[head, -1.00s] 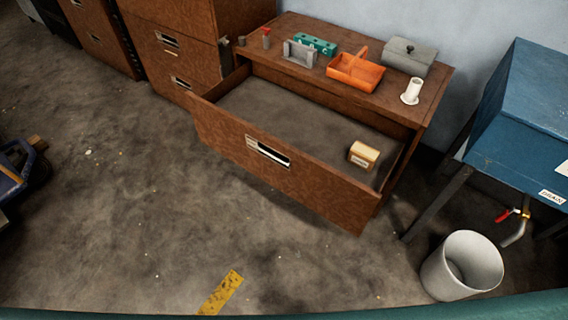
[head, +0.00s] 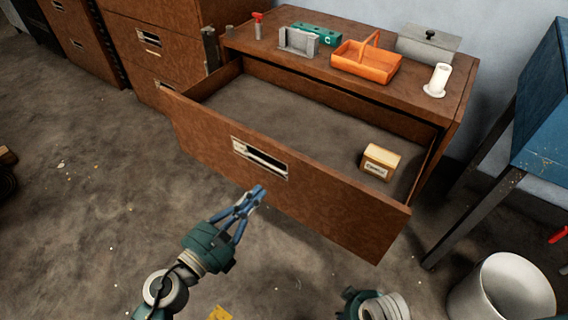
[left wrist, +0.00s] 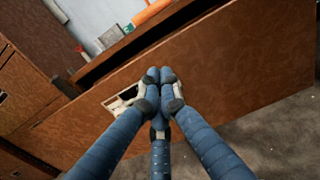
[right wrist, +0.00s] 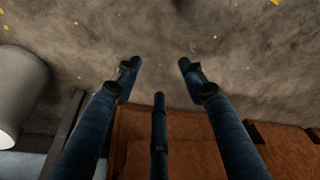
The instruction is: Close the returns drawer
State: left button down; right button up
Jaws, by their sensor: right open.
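The returns drawer (head: 330,210) is a wide brown drawer that stands pulled out of a low cabinet. A recessed pale handle (head: 260,158) is in its front. A small tan box with a label (head: 380,163) lies inside at the right. My left gripper (head: 258,192) is in front of the drawer, just below the handle; its fingers are together and hold nothing visible. In the left wrist view the fingertips (left wrist: 160,75) overlap the drawer front (left wrist: 240,75) beside the handle (left wrist: 120,98); contact cannot be told. My right gripper (right wrist: 160,72) is open and empty, with floor beyond its fingers.
On the cabinet top stand an orange caddy (head: 365,65), a grey lidded box (head: 428,45), a white cylinder (head: 437,80) and a teal block (head: 318,33). A grey bin (head: 503,290) and a blue-topped stand (head: 545,100) are at the right.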

aim_at(291, 156)
pick_arm(q)
jog(key=p+x, duration=0.1)
jog(key=x, duration=1)
jog(key=shift+w+d, duration=0.1)
jog(key=shift+w, duration=0.05)
jog(key=shift+w+d, duration=0.3)
jog(key=shift+w, duration=0.05)
pick_arm(e)
jog(key=f, duration=0.2)
jog(key=s+f, duration=0.1)
jog(key=f, duration=0.1)
